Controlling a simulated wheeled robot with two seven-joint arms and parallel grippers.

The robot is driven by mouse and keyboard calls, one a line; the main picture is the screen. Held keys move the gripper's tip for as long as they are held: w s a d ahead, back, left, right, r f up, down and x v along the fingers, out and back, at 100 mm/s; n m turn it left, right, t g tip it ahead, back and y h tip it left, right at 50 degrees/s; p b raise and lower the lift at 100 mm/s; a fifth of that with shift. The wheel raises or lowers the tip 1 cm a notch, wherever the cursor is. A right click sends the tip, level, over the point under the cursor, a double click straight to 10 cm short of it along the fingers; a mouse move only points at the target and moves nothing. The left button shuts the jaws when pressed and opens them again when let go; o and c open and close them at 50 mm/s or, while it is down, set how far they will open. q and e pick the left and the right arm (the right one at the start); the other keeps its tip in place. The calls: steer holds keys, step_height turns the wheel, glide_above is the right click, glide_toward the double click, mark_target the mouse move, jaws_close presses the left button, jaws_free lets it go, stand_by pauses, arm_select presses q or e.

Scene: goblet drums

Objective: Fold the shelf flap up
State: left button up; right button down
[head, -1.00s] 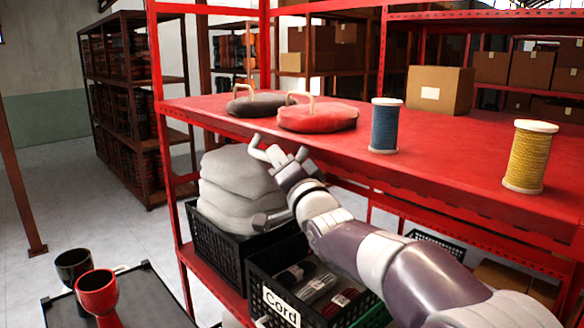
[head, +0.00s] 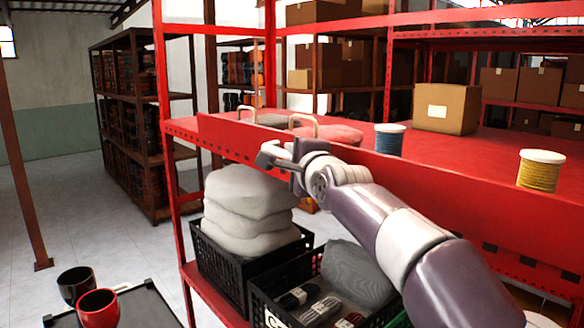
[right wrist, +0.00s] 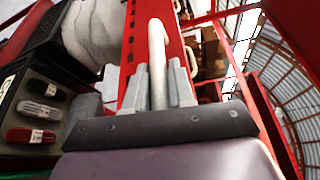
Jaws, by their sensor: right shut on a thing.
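The shelf flap (head: 230,135) is a red panel along the front edge of the red shelf. It stands up above the shelf top and hides the lower parts of the things behind it. My right gripper (head: 276,156) is at the flap's front face. In the right wrist view, its two fingers (right wrist: 158,88) are shut on a pale bar handle (right wrist: 157,42), one finger on each side. My left gripper is not in view.
Behind the flap are a blue spool (head: 390,139), a yellow spool (head: 540,172), two handled cushions and a cardboard box (head: 446,108). Below are black crates with folded grey cloth (head: 245,205) and cord packs. Two goblet drums (head: 98,308) stand at lower left.

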steer(key=shift+w+d+m, duration=0.1)
steer(key=shift+d+m, duration=0.05)
steer(key=shift+m, duration=0.25)
steer(key=shift+r+p, duration=0.1)
steer(key=shift+p, duration=0.2)
steer(key=c, duration=1.1)
jaws_free()
steer(key=shift+o, duration=0.2)
steer(key=shift+w, duration=0.1)
steer(key=b+v, duration=0.6)
steer(key=v, duration=0.6)
steer(key=shift+s+d+r, duration=0.15)
steer(key=shift+s+r, duration=0.05)
steer(key=shift+s, duration=0.15)
